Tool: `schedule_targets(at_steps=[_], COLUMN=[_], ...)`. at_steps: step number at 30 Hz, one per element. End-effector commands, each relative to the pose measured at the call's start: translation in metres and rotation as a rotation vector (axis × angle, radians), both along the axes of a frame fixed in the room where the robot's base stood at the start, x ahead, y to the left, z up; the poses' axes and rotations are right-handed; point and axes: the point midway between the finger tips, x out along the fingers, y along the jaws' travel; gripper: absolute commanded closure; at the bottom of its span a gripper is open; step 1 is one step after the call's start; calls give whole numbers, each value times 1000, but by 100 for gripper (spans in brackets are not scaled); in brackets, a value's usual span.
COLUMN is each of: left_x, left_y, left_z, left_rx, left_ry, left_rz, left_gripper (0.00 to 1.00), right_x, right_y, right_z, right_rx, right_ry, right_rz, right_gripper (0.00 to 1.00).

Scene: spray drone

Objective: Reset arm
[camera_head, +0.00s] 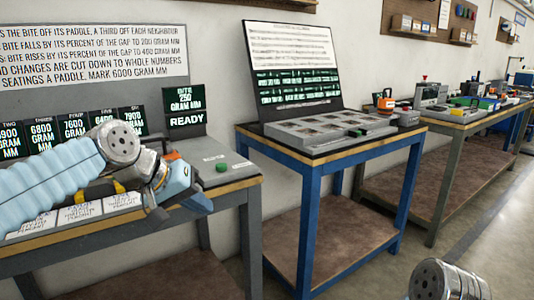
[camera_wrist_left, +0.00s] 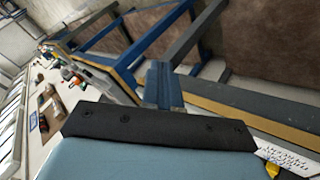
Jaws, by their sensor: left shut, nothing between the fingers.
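My left arm comes in from the left in the head view, in a pale blue ribbed sleeve with a metal joint. My left gripper (camera_head: 160,213) hangs at its end, just over the front edge of the grey bench (camera_head: 232,176). In the left wrist view its fingers (camera_wrist_left: 163,86) are together, with nothing between them. A metal joint of my right arm shows at the bottom right of the head view; the right gripper is out of view. The arm hides part of the bench top and its labels.
A small screen (camera_head: 186,109) reading "BITE 250 GRAM MM READY" and a green button (camera_head: 221,167) are on the bench. A blue-framed table (camera_head: 310,172) holds a grey tray (camera_head: 325,133) and a display board (camera_head: 292,65). Further benches line the wall; floor at right is clear.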

Motion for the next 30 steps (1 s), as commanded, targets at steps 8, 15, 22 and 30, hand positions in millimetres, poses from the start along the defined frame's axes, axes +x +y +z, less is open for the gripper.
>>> schedule_targets(at_steps=[8,15,22,30], left_x=[39,30,-69,-184], left_y=[-9,-20,-26,-26], left_z=[-122,-316,-486,-563], left_rx=[12,50,104,147], left_ry=[98,242,388,489], left_rz=[19,34,26,1], left_gripper=[100,100,100,100], right_x=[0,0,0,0], right_y=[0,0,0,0], right_z=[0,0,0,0], right_rx=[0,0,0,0], right_ry=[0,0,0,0], right_rz=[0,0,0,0], right_gripper=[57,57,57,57])
